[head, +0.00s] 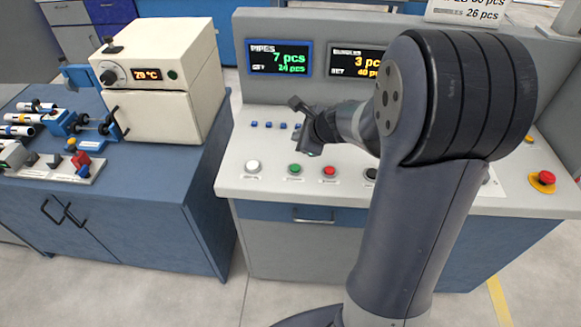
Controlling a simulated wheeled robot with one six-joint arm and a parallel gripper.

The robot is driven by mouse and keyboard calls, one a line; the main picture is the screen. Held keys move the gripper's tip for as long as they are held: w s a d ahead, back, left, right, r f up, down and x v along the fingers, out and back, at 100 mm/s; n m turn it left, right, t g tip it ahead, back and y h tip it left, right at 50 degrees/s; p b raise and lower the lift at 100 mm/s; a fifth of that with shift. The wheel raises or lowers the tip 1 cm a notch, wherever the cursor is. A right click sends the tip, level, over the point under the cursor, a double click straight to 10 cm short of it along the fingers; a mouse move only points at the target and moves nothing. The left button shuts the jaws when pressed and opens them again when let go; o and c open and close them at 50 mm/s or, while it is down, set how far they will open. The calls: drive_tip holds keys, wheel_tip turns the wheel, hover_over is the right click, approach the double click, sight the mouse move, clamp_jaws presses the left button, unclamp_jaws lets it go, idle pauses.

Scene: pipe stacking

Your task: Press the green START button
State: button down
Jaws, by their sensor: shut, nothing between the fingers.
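The green button (295,169) is on the sloped white control panel (240,185), between a white button (253,166) and a red button (329,171). The labels below the buttons are too small to read. My gripper (311,152) is above the panel, just up and to the right of the green button in the picture. It is shut and holds nothing. I cannot tell its exact height over the panel, but it appears apart from the button.
A red emergency button (542,179) is at the panel's right. A row of blue switches (268,125) lies behind the buttons. Two displays stand above: the pipes display (280,58) and the bundles display (357,62). A white oven (160,80) stands on the left cabinet.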

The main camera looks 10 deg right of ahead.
sight(298, 169)
wheel_tip(298, 169, down, 9)
drive_tip(key=b, duration=0.8)
drive_tip(key=shift+r, duration=0.1)
idle(1.9)
drive_tip(key=shift+f+b, duration=0.4)
drive_tip(key=shift+b, duration=0.2)
drive_tip(key=shift+f+b, duration=0.4)
idle(0.5)
drive_tip(key=shift+r+p, duration=0.75)
drive_tip(key=shift+r, duration=0.05)
wheel_tip(298, 169, up, 5)
drive_tip(key=p, duration=0.4)
drive_tip(key=shift+p, duration=0.3)
